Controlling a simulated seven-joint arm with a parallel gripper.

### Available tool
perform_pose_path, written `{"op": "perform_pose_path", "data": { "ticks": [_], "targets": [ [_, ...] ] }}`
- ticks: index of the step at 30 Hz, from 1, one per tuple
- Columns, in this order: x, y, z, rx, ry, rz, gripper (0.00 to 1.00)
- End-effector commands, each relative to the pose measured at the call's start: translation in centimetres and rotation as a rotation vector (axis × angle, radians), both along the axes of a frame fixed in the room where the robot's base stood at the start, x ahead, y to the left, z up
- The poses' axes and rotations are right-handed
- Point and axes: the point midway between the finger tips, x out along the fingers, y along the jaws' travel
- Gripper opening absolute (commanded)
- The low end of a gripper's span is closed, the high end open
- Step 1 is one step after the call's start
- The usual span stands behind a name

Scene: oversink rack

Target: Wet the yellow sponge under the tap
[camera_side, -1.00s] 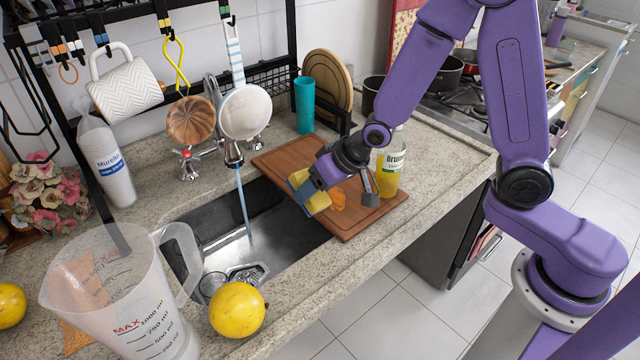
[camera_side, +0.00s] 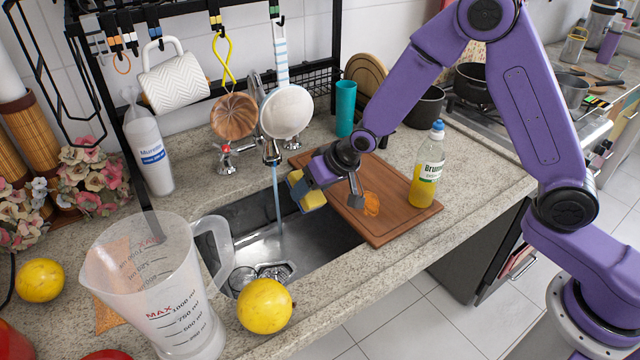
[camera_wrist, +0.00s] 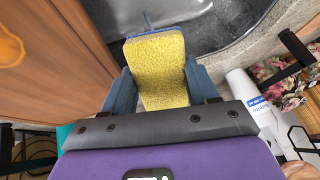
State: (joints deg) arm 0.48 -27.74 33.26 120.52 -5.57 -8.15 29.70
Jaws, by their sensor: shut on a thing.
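The yellow sponge (camera_side: 307,190) has a blue layer on one side. My gripper (camera_side: 318,182) is shut on it and holds it up at the left edge of the cutting board, beside the sink opening. In the wrist view the sponge (camera_wrist: 158,68) sits between the two blue-grey fingers of my gripper (camera_wrist: 160,88), its far end towards the sink. The tap (camera_side: 271,150) is running. Its thin blue stream (camera_side: 278,205) falls into the metal sink (camera_side: 330,232), left of the sponge and apart from it in the side view.
A wooden cutting board (camera_side: 392,222) lies across the sink's right part, with a bottle (camera_side: 427,170) on it. A measuring jug (camera_side: 160,285) and a yellow fruit (camera_side: 265,306) stand at the front left. A pan (camera_side: 286,112) and a wooden bowl (camera_side: 234,117) hang near the tap.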

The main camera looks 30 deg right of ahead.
Motion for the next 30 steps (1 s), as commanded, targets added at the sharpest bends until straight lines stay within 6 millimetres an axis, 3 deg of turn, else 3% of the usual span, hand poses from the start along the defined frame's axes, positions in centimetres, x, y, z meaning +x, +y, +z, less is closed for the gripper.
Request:
{"op": "perform_pose_path", "data": {
  "ticks": [8, 21, 30],
  "targets": [
    [1.0, 0.6, -2.6, 0.000, 0.000, -0.001, 0.34],
    [4.9, 2.6, -2.4, 0.002, -0.002, -0.001, 0.34],
    [6.0, 3.3, -2.4, 0.000, -0.001, 0.000, 0.34]
  ]
}}
